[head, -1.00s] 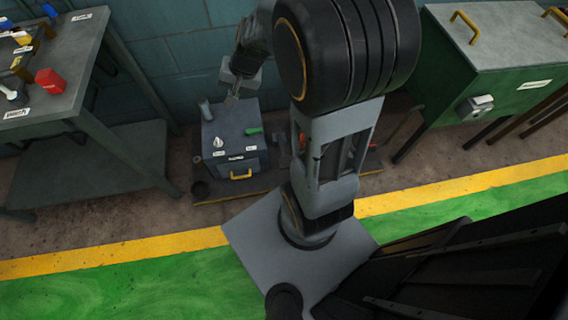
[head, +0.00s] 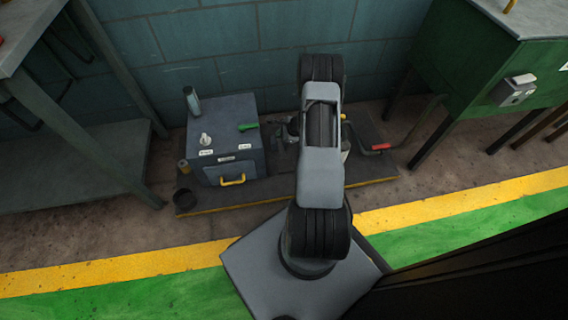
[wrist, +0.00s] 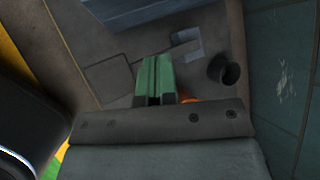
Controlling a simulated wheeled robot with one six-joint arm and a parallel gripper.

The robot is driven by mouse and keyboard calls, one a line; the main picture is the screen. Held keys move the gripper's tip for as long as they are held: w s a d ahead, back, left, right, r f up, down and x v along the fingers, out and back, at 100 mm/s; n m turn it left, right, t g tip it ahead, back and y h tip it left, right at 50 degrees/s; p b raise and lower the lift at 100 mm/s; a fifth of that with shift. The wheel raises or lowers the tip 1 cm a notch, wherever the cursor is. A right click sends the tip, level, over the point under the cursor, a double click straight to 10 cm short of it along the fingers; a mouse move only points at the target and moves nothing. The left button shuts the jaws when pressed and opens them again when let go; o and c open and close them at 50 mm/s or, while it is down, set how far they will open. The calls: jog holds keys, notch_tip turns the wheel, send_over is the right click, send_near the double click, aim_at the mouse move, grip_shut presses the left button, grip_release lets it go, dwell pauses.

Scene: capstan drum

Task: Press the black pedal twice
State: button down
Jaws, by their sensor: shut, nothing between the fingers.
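No black pedal can be made out for certain. A flat dark square plate (wrist: 110,79) lies on the platform in the wrist view; I cannot tell whether it is the pedal. My gripper (wrist: 153,78) shows in the wrist view with its two greenish fingers together and nothing between them. It points toward the platform, just beside the plate in the picture; the height above it is unclear. In the head view my own arm hides the gripper and the middle of the platform.
The dark platform (head: 270,199) carries a grey-blue box (head: 226,133) with a yellow handle (head: 232,180) and a green lever (head: 248,127). A red-ended bar (head: 381,147) stands at right. A black cup (head: 182,197) is at left. A green cabinet (head: 480,75) stands beyond, right.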

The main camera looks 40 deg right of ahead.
jog(key=shift+s+d+f+m, duration=0.15)
jog(key=shift+d+f+m, duration=0.05)
jog(key=shift+f, duration=0.3)
jog(key=shift+s+d+f+m, duration=0.1)
jog(key=shift+d+f+m, duration=0.1)
jog(key=shift+f, duration=0.3)
jog(key=shift+a, duration=0.1)
jog(key=b, duration=0.6)
send_over(284, 154)
jog(key=s+a, duration=0.2)
jog(key=s, duration=0.1)
jog(key=shift+w+f, duration=0.15)
jog(key=shift+f, duration=2)
jog(key=shift+w+f, duration=0.1)
jog(key=shift+f, duration=2.05)
jog(key=shift+a+f, duration=0.1)
jog(key=shift+f, duration=0.1)
jog(key=shift+s+f, duration=0.1)
jog(key=shift+f, duration=0.15)
